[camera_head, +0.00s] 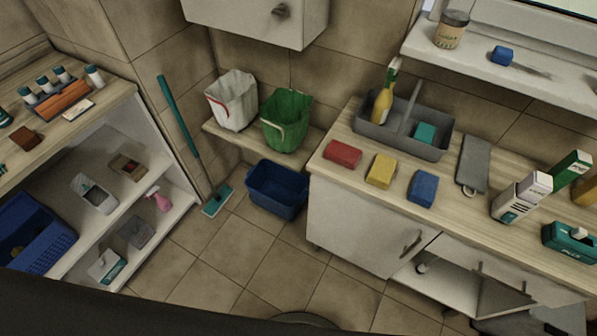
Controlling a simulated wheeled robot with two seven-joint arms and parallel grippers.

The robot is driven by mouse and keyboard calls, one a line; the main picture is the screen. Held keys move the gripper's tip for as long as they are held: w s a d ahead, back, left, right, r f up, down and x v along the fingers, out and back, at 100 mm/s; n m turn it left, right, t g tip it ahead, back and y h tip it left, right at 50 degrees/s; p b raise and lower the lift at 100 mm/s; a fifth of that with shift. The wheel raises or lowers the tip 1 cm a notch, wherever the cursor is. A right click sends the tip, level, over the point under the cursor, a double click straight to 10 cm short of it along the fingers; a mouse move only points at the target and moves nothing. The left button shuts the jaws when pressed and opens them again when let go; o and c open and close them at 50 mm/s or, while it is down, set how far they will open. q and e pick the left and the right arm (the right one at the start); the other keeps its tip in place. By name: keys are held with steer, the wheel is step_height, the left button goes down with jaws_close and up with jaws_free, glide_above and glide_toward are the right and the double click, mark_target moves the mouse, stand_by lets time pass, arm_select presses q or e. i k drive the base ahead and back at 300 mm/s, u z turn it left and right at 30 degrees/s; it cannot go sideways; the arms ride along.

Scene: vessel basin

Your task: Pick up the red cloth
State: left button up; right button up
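The red cloth (342,154) lies folded on the left end of the wooden counter (448,195). A yellow cloth (381,170) lies to its right, and a blue cloth (423,188) lies further right. All three look like small folded blocks, and they are apart from one another. Nothing covers the red cloth. Neither of my grippers shows in the head view.
A grey caddy (394,136) holding a yellow bottle (383,104) stands behind the cloths. A blue basin (278,188) is on the floor left of the counter. A cabinet door (500,290) hangs open below.

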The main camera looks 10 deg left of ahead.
mark_target(346, 155)
steer(key=u, duration=0.65)
steer(key=k, duration=0.85)
steer(key=u, duration=0.45)
